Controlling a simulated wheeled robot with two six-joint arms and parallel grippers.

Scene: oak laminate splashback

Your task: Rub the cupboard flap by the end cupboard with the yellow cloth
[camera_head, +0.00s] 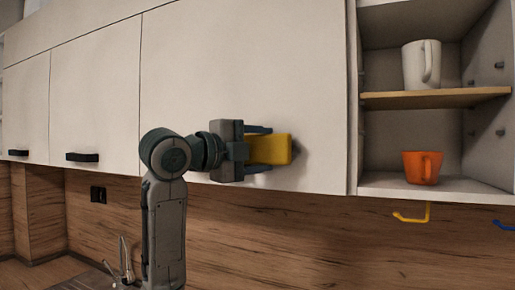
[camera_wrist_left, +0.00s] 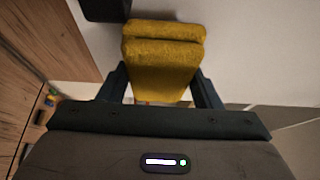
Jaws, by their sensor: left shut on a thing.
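The yellow cloth (camera_head: 270,150) is a folded pad held in my left gripper (camera_head: 262,151), which is shut on it. The cloth also shows between the two fingers in the left wrist view (camera_wrist_left: 163,55). The cupboard flap (camera_head: 235,85) is the wide pale door beside the open end cupboard (camera_head: 352,95). The cloth is in front of the flap's lower right part, with a shadow close by on the door; whether it touches cannot be told. A dark block, probably the flap's handle (camera_wrist_left: 105,10), shows at the top of the left wrist view. My right gripper is not in view.
The end cupboard holds a white mug (camera_head: 420,65) on its wooden shelf (camera_head: 435,98) and an orange mug (camera_head: 422,167) below. A yellow hook (camera_head: 412,217) and a blue hook (camera_head: 503,225) hang underneath. A tap (camera_head: 125,258) stands lower left.

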